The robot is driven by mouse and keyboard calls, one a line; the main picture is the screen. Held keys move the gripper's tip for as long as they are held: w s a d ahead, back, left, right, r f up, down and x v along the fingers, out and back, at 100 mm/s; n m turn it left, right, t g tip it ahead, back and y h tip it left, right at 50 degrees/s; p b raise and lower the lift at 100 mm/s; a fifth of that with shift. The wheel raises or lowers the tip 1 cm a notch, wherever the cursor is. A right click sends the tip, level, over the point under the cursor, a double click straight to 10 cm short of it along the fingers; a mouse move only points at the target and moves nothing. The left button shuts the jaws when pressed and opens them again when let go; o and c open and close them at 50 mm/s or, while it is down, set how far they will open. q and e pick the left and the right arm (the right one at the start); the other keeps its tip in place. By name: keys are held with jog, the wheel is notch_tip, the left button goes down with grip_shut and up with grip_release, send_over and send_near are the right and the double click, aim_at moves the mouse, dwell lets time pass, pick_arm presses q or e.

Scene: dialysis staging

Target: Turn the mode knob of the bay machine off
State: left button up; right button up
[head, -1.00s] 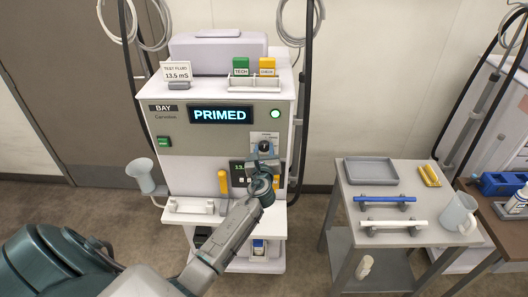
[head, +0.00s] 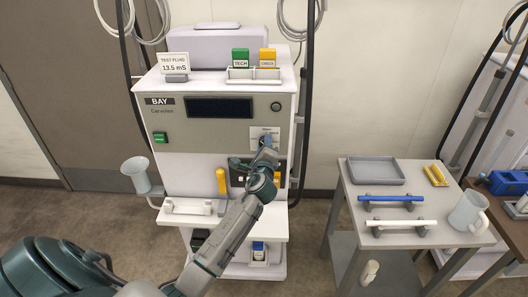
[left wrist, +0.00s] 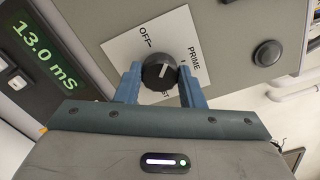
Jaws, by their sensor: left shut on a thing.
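The bay machine (head: 190,143) stands in the middle of the head view. Its upper display (head: 219,107) is dark, and the round lamp (head: 276,106) beside it is unlit. The black mode knob (left wrist: 158,72) sits on a white plate (left wrist: 190,45) in the left wrist view. The plate reads OFF at upper left and PRIME at right; a third label is partly hidden. A pale mark shows on the knob's face. My left gripper (head: 266,147) has its blue fingers on either side of the knob, shut on it. My right gripper is out of view.
A lower screen (left wrist: 45,50) reads 13.0 mS. A yellow-handled part (head: 221,181) stands near the machine's front shelf. At right, a grey cart (head: 402,240) holds a tray (head: 375,171), blue and white bars, and a jug (head: 468,211).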

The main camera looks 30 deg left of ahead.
pick_arm(q)
jog(key=shift+f+n+b, duration=0.2)
jog(key=shift+n+b, duration=2.85)
jog(key=shift+n, duration=1.35)
jog(key=o, duration=0.8)
jog(key=shift+o, duration=1)
jog(key=shift+r, duration=0.1)
jog(key=shift+s, duration=0.1)
